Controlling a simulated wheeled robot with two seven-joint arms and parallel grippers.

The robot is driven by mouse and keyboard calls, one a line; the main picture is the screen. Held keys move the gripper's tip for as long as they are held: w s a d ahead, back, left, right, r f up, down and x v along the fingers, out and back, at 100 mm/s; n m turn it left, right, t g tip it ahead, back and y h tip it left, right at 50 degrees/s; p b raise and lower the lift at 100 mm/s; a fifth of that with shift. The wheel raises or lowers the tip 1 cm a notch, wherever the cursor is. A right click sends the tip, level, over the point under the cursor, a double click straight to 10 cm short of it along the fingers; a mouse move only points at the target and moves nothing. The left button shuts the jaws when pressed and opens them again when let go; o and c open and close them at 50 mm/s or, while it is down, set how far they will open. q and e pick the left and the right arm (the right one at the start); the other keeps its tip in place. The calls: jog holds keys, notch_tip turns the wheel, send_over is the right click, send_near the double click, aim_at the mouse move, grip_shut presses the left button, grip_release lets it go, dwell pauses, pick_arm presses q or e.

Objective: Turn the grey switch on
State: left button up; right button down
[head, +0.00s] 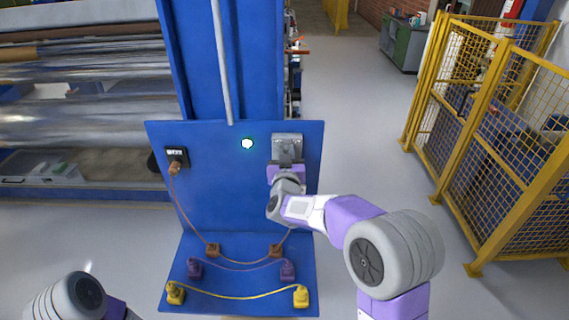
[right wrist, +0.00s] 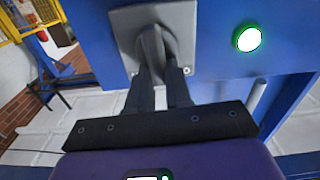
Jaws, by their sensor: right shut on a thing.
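The grey switch (head: 287,146) is mounted at the upper right of the blue panel (head: 225,195). In the right wrist view its grey knob (right wrist: 152,42) stands out from a square grey plate (right wrist: 184,22). My right gripper (head: 286,168) reaches the switch from below, and its two dark fingers (right wrist: 161,78) are shut on the knob. A round indicator light (head: 247,143) left of the switch glows white with a green rim; it also shows in the right wrist view (right wrist: 249,38). My left gripper is out of view; only part of my left arm shows at the bottom left.
A black socket (head: 177,153) with a brown plug (head: 175,167) is at the panel's left. Brown, purple (head: 287,270) and yellow (head: 301,295) plugs with cables lie on the blue shelf (head: 236,308). Yellow fencing (head: 480,150) stands to the right, beyond clear floor.

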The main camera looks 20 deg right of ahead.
jog(key=shift+s+d+f+m+b, duration=0.1)
jog(key=shift+d+m+b, duration=0.15)
jog(key=shift+m+b, duration=1.3)
jog(key=shift+s+d+f+m+b, duration=0.1)
jog(key=shift+d+m+b, duration=0.2)
jog(key=shift+m+b, duration=1.2)
jog(key=shift+d+f+m+b, duration=0.1)
jog(key=shift+d+m+b, duration=0.15)
jog(key=shift+m+b, duration=1.3)
jog(key=shift+r+m+p, duration=0.1)
jog(key=shift+m+p, duration=0.2)
jog(key=shift+m, duration=0.1)
jog(key=c, duration=1)
grip_release()
jog(key=shift+c, duration=0.2)
jog(key=v, duration=0.7)
jog(key=shift+s, duration=0.3)
jog(key=shift+a+r, duration=0.1)
jog(key=shift+a, duration=0.05)
